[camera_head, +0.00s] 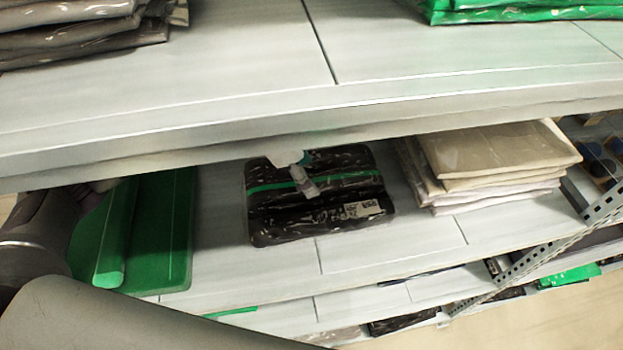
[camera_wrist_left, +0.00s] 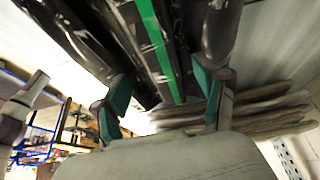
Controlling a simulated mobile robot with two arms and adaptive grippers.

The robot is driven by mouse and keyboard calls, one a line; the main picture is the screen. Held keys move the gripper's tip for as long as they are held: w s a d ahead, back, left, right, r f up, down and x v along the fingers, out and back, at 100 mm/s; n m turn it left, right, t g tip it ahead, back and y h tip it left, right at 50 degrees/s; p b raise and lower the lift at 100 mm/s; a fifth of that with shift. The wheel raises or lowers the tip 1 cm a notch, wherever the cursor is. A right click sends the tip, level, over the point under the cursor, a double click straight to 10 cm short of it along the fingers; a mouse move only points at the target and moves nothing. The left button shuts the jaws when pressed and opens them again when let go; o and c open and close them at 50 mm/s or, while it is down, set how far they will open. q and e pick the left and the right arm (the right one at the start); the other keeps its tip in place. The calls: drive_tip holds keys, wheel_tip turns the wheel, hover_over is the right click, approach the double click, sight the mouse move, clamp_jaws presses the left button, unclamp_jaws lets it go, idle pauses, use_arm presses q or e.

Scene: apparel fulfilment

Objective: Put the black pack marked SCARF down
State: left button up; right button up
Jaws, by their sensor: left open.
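The black pack (camera_head: 285,214), glossy with a green stripe and a small white label, lies on the middle shelf under the upper shelf's front edge. I cannot read SCARF on it. My left gripper (camera_head: 302,176) shows in part over the pack's far half, partly hidden by the upper shelf. In the left wrist view, the teal-padded fingers of the left gripper (camera_wrist_left: 162,88) stand apart. The black pack (camera_wrist_left: 112,40) and its green stripe show beyond them; whether the fingers touch it is not clear. My right gripper is not in view.
A green folded pack (camera_head: 180,230) lies left of the black pack, and a cream folded stack (camera_head: 500,155) lies right. The upper shelf (camera_head: 230,110) hangs low over them. A perforated metal upright (camera_head: 600,208) stands at right. Bare shelf shows around the pack.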

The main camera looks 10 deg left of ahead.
use_arm(q)
drive_tip(key=shift+v, duration=2.15)
drive_tip(key=shift+f, duration=0.1)
